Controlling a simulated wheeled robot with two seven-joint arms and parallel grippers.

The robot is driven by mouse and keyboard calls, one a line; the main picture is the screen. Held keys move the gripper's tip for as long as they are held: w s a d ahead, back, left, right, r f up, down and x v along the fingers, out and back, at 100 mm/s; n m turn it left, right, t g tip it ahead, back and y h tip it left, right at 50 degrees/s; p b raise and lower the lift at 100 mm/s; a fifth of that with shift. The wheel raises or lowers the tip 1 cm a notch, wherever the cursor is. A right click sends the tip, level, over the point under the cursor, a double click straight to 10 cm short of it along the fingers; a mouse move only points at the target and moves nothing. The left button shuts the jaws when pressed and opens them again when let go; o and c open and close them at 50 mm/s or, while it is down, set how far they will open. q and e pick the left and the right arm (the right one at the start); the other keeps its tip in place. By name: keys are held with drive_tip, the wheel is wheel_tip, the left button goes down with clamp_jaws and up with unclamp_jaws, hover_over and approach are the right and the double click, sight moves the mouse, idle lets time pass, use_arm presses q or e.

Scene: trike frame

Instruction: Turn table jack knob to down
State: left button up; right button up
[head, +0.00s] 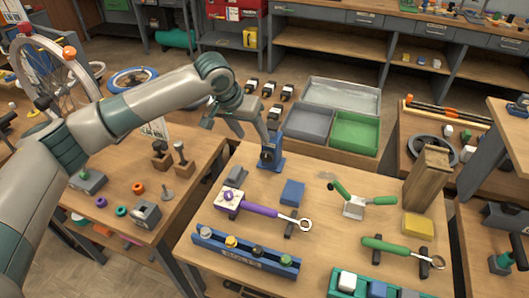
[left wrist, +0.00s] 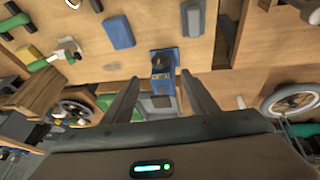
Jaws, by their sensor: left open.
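A small blue upright device, which looks like the table jack (head: 271,158), stands on a blue base near the back left edge of the wooden table. A small dark round part shows on its front; I cannot tell which way its knob is turned. My left gripper (head: 266,138) is at the top of this device, coming from behind and above. In the left wrist view the blue device (left wrist: 163,66) shows between the two spread fingers of the gripper (left wrist: 160,76). The gripper is open, and I cannot tell whether either finger touches the device. My right gripper is not in view.
A blue block (head: 292,193), a purple-handled wrench (head: 262,209) and a grey block (head: 235,176) lie nearby on the table (head: 328,232). A green-handled tool (head: 354,207) and a wooden block tower (head: 427,178) stand to the right. Grey and green trays (head: 355,132) are behind.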

use_arm(q)
drive_tip(key=p, duration=0.1)
hover_over(265, 154)
drive_tip(key=s+a, duration=0.2)
wheel_tip(265, 154, down, 6)
drive_tip(key=p+x, duration=0.1)
drive_tip(key=x, duration=0.4)
drive_tip(key=shift+d+f, duration=0.15)
drive_tip(key=shift+f, duration=0.15)
drive_tip(key=shift+w+f+p, duration=0.15)
drive_tip(key=shift+f+p, duration=0.15)
drive_tip(key=shift+f, duration=0.1)
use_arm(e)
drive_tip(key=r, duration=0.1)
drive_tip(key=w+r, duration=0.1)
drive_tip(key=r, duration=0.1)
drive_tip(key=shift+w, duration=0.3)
use_arm(q)
drive_tip(key=c, duration=1)
